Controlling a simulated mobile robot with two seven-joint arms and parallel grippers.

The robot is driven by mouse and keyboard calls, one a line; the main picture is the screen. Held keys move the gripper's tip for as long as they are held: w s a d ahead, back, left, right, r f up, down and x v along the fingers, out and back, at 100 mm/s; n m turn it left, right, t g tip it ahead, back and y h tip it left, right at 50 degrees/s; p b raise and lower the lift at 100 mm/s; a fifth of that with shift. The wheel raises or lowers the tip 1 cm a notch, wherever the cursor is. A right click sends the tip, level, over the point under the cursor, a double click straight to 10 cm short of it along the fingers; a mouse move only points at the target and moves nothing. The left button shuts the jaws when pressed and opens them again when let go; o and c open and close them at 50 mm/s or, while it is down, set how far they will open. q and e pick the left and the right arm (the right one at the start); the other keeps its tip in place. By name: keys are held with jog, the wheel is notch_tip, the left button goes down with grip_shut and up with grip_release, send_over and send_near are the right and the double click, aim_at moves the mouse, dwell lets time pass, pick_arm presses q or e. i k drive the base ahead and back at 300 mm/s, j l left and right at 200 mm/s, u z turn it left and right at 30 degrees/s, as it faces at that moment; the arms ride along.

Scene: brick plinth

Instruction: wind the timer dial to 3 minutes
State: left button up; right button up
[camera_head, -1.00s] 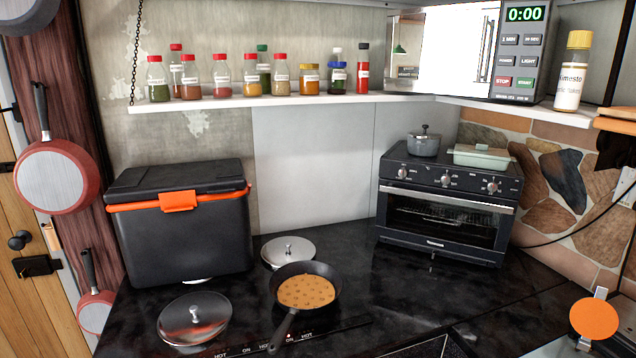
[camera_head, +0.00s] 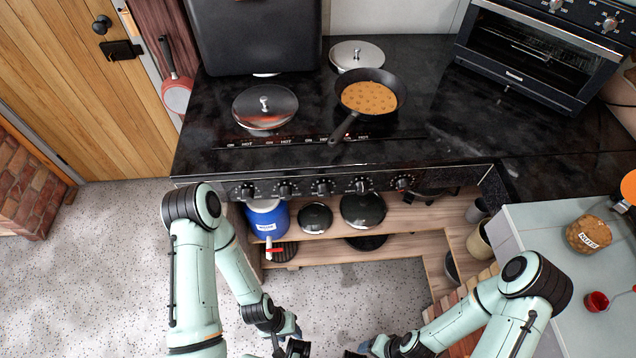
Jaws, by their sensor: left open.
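The dark toaster oven (camera_head: 530,62) stands on the black counter at the upper right, its top cut off by the frame. Two of its silver dials show, a left one (camera_head: 556,5) and a right one (camera_head: 610,23); their markings are too small to read, so I cannot tell which is the timer. My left gripper (camera_head: 293,350) is at the bottom edge, open, partly cut off, far from the oven. My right gripper (camera_head: 354,354) is also at the bottom edge, mostly cut off, and its jaws cannot be made out. Both are low in front of the stove.
A skillet (camera_head: 392,86) with a pancake-like round sits on the stove, beside two lids (camera_head: 265,106). Stove knobs (camera_head: 322,187) line the front edge. A shelf below holds a blue jug (camera_head: 267,218). A nuts jar (camera_head: 590,234) stands on the right counter. Floor is clear at left.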

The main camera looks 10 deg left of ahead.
aim_at(403, 184)
jog(key=l+u, duration=0.2)
jog(key=u, duration=0.15)
jog(key=l+u, duration=0.2)
jog(key=u, duration=0.15)
jog(key=l+u, duration=0.2)
jog(key=u, duration=0.15)
